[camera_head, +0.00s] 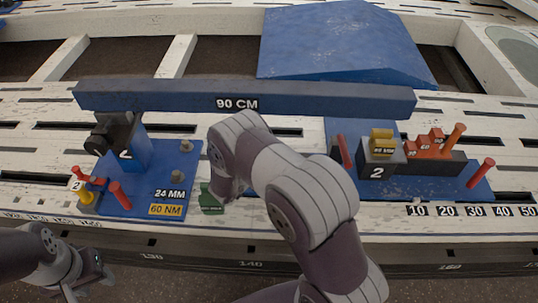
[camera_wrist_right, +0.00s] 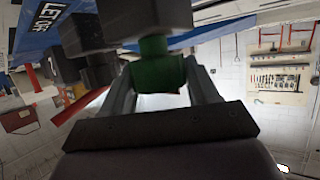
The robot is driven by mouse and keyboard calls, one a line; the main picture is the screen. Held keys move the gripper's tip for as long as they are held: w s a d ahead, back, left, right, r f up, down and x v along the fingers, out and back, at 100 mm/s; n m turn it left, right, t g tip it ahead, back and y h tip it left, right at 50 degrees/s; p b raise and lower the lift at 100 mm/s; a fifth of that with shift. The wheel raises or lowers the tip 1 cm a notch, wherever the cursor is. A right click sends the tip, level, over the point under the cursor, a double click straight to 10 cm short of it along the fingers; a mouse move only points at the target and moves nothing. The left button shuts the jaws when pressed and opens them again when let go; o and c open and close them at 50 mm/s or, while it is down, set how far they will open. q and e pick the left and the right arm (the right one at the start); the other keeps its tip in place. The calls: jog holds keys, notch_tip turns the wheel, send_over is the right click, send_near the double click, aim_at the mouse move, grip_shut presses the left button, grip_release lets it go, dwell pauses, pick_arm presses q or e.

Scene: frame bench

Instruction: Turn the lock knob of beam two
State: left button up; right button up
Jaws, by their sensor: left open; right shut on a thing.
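Beam two is a long blue bar (camera_head: 300,100) marked "90 CM". It spans from a blue post (camera_head: 128,150) marked "2" at the left to a dark block (camera_head: 378,165) marked "2" at the right. A small red and yellow handle (camera_head: 85,197) tagged "2" is left of the post; I cannot tell whether it is the lock knob. My right gripper (camera_wrist_right: 158,80) is shut on a green piece (camera_wrist_right: 155,65) below a dark block. My right arm hides its fingers in the head view. My left gripper (camera_head: 85,286) is open at the lower left, below the bench edge.
A green labelled block (camera_head: 210,200) shows beside my right arm. Red pegs (camera_head: 480,174) and a numbered red stepped block (camera_head: 432,146) stand at the right. A blue sloped panel (camera_head: 340,45) lies behind the beam.

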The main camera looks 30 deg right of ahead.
jog(key=shift+m+g, duration=0.7)
jog(key=shift+g, duration=0.1)
jog(key=shift+m+g+h, duration=0.3)
jog(key=o, duration=1)
jog(key=shift+c, duration=0.2)
jog(key=shift+r, duration=0.1)
